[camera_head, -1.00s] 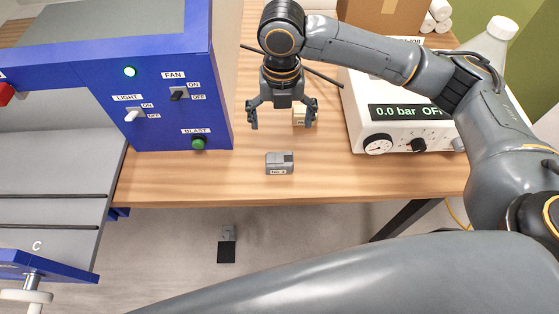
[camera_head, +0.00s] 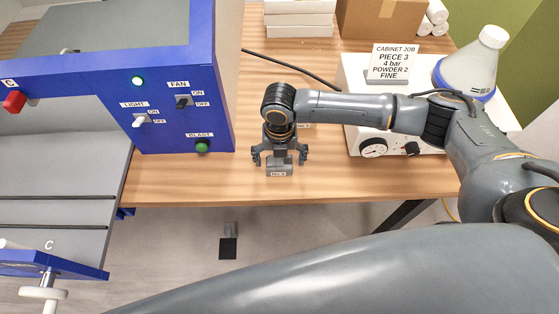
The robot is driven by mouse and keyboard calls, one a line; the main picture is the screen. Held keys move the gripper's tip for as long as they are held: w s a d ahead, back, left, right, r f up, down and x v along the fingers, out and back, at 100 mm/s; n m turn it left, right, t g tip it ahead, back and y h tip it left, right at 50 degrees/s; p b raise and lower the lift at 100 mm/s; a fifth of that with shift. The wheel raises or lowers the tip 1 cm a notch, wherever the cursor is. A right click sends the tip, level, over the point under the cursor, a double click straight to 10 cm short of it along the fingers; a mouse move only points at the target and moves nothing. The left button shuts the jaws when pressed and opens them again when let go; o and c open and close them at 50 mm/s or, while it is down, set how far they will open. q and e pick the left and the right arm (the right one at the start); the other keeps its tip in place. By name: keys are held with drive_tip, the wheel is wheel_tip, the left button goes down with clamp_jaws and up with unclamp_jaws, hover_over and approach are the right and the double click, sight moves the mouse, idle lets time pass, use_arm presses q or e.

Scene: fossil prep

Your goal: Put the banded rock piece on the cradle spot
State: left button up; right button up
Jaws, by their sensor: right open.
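A small grey block labelled "No.3" (camera_head: 279,171) lies on the wooden table near its front edge. It is likely the rock piece, but any banding is too small to make out. My right gripper (camera_head: 279,160) points down over this block, fingers open to its left and right. The gripper hides the block's back part, and I cannot tell whether the fingers touch it. I cannot make out a cradle spot. My left gripper is not in view.
A blue cabinet (camera_head: 185,125) with switches stands left of the block. A bottle (camera_head: 465,72) and cardboard box (camera_head: 383,18) are at the back.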

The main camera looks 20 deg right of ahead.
drive_tip(key=shift+f, duration=0.1)
drive_tip(key=shift+c, duration=0.5)
drive_tip(key=c, duration=1.4)
drive_tip(key=shift+c, duration=0.8)
drive_tip(key=shift+w+r, duration=0.1)
drive_tip(key=shift+r, duration=0.1)
